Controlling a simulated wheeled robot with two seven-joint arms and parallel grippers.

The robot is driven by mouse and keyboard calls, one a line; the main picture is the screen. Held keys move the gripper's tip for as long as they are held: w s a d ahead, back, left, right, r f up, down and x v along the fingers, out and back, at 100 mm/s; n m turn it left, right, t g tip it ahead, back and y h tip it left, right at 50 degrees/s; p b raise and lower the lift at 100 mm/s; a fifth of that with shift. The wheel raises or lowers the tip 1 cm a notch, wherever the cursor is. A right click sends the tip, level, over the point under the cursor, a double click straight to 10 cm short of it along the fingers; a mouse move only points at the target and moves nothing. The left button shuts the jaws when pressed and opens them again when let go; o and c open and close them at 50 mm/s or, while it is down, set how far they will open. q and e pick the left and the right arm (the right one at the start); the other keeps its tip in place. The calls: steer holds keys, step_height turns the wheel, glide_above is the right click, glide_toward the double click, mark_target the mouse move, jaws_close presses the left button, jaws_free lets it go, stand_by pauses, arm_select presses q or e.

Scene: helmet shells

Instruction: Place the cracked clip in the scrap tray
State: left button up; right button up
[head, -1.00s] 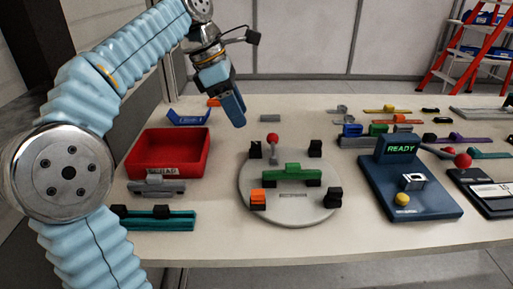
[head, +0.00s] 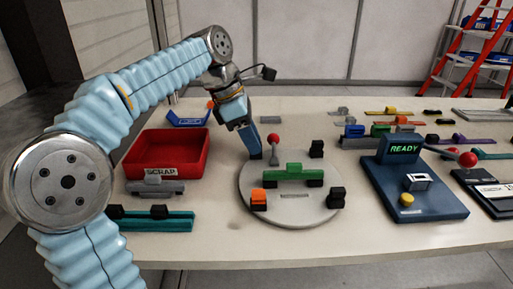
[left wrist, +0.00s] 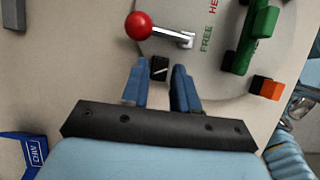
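The scrap tray (head: 160,172) is a red open box with a SCRAP label, left of the round grey plate (head: 265,213) in the head view; its visible floor looks empty. A small black clip with a pale crack-like line (left wrist: 160,68) stands at the plate's edge in the left wrist view. My left gripper (left wrist: 160,80) is open, its blue fingers apart on either side of this clip or just short of it; I cannot tell whether they touch it. In the head view the left gripper (head: 255,155) hides most of that clip. My right gripper is not in view.
A red-knobbed lever (head: 273,139) stands close to the left gripper. The plate also holds a green bar (head: 292,172), an orange-topped clip (head: 259,199) and black clips (head: 336,197). The READY station (head: 420,200) stands right. A blue holder (head: 190,119) lies behind the tray.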

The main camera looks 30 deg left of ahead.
arm_select(q)
jaws_close()
steer(key=shift+r, duration=0.1)
